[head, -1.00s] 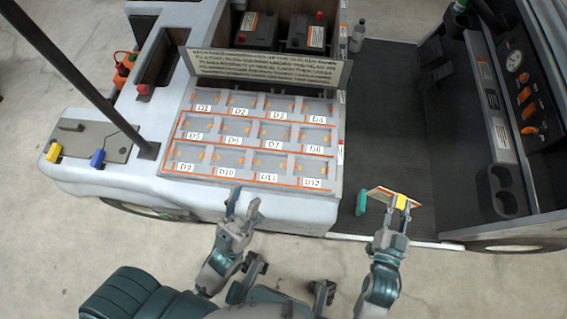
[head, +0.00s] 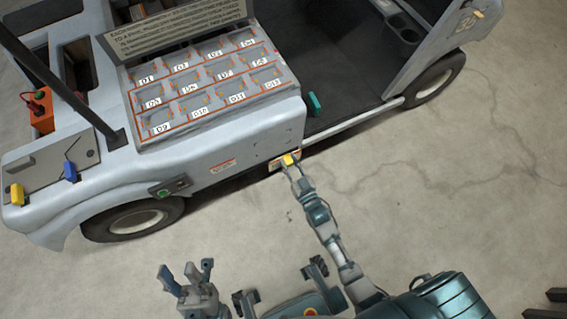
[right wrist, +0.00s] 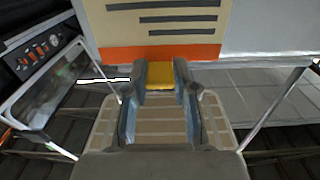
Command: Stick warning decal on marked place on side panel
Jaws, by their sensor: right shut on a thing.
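My right gripper (head: 289,161) is shut on a yellow tab that carries the warning decal (head: 275,164), at the lower right of the cart's grey side panel (head: 240,140). In the right wrist view the decal (right wrist: 160,25) is a pale sheet with dark lines and an orange edge, and the yellow tab (right wrist: 160,77) is between the fingers. Small dark marks (head: 259,155) show on the panel just left of and above the gripper. I cannot tell whether the decal touches the panel. My left gripper (head: 187,274) is open and empty, low in the head view.
Another label (head: 222,166) and a green-button box (head: 168,188) are on the panel to the left. Above is the tray of numbered pockets (head: 210,80). A teal object (head: 313,104) stands on the cart floor. Bare concrete (head: 440,180) lies to the right.

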